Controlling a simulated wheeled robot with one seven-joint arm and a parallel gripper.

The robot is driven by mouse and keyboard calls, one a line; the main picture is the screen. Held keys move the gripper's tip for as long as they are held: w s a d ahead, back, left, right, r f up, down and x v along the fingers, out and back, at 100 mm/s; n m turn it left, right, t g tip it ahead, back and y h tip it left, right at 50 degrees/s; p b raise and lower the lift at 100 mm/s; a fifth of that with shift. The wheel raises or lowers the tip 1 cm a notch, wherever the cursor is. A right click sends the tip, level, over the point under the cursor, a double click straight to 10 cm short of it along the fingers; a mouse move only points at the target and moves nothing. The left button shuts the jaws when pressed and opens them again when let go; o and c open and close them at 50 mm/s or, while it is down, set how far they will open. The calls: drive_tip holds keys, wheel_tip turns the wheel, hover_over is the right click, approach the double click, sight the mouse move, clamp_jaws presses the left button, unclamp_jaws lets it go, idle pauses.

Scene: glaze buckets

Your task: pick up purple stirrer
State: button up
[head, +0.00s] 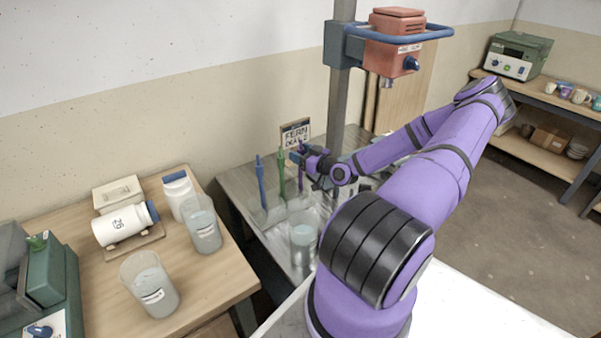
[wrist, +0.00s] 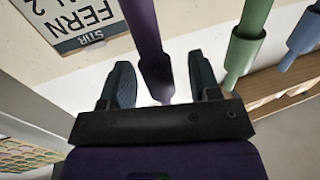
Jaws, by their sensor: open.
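The purple stirrer (head: 301,151) hangs or stands upright at the right end of a row of stirrers, partly hidden by my gripper (head: 309,167) in the head view. In the wrist view the purple stirrer (wrist: 147,45) runs down between the two dark fingers of my gripper (wrist: 162,82). The fingers are apart, one on each side of it, with a gap visible on both sides. Its lower end widens into a thicker piece near the gripper's palm plate.
A green stirrer (head: 281,172) and a blue stirrer (head: 260,182) are to its left in the head view. A sign (head: 296,132) stands behind. A clear beaker (head: 303,237) stands in front on the metal table. A red mixer head (head: 395,45) on a post is above.

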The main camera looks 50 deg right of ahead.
drive_tip(key=shift+w, duration=0.9)
drive_tip(key=c, duration=1)
drive_tip(key=shift+r, duration=9.25)
